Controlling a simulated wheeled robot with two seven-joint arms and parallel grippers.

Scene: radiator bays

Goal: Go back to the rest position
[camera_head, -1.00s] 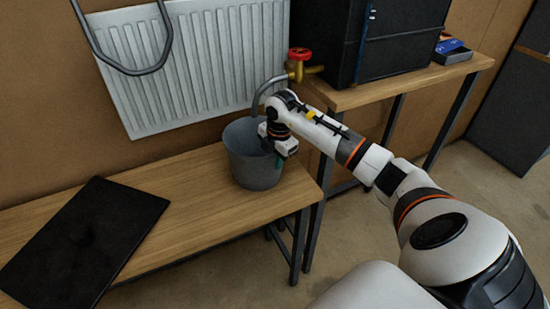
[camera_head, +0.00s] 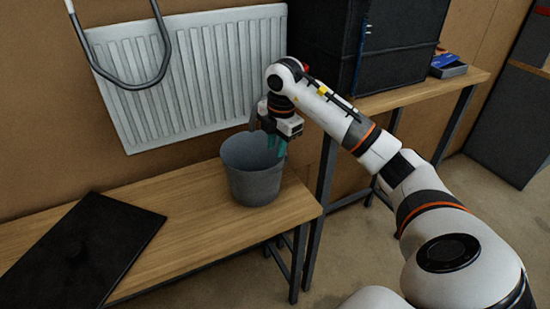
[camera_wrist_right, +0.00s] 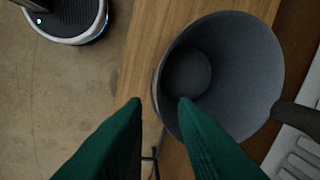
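My right gripper (camera_head: 277,148) hangs fingers-down just above the right rim of a grey bucket. The bucket (camera_head: 255,186) stands upright on the wooden bench. In the right wrist view its inside (camera_wrist_right: 240,65) looks empty. My right arm is stretched out over the bench and hides most of the tap behind it; only a bit of red shows. My left gripper is not in view.
The wooden bench (camera_head: 190,232) carries a flat black panel (camera_head: 85,248) at left. A white radiator (camera_head: 190,75) hangs on the wall behind, with a grey pipe loop (camera_head: 125,85). A black cabinet (camera_head: 400,55) and a blue box (camera_head: 447,66) stand on the right table. Open floor lies at right.

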